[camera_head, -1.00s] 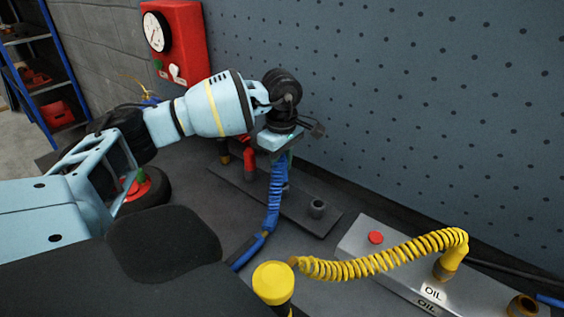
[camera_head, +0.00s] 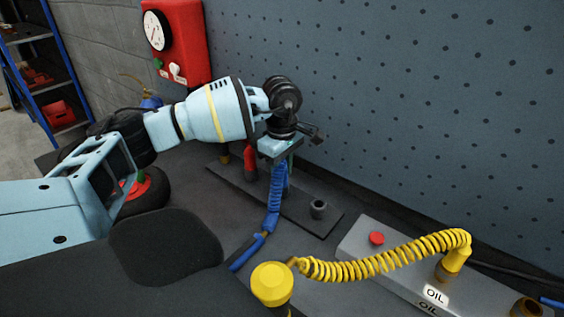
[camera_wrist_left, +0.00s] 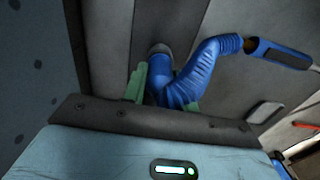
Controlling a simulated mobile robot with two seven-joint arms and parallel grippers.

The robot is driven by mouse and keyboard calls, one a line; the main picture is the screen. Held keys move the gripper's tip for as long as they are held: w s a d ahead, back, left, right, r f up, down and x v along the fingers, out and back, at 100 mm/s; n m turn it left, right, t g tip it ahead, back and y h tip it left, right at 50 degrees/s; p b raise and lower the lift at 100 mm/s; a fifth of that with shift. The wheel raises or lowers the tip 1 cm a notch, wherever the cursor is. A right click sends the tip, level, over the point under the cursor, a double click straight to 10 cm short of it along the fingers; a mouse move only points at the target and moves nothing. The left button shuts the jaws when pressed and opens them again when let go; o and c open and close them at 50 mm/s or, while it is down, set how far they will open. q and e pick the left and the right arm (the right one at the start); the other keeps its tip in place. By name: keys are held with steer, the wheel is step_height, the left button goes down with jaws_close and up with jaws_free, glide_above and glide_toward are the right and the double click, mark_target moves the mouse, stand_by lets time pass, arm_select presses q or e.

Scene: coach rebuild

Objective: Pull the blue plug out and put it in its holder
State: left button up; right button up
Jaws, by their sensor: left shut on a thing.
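The blue plug with its coiled blue hose (camera_head: 274,212) is under my left gripper (camera_head: 284,166) at the dark plate (camera_head: 300,215) by the pegboard wall. In the left wrist view, the green fingers of my left gripper (camera_wrist_left: 163,92) are shut on the blue plug (camera_wrist_left: 160,72), one finger on each side. A grey ring shows at the plug's far end, against the dark plate. I cannot tell whether the plug is seated or just clear of it. An empty grey socket (camera_head: 318,209) stands on the plate to the right. My right gripper is not in view.
A red fitting (camera_head: 250,162) stands just left of the blue plug. A grey oil box (camera_head: 372,246) with a coiled yellow hose (camera_head: 380,261) and a yellow cap (camera_head: 272,283) lies at the right front. The pegboard (camera_head: 420,110) closes off the back.

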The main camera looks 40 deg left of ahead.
arm_select(q)
steer(key=o, duration=1.1)
step_height(320, 180, up, 8)
steer(key=shift+f, duration=0.1)
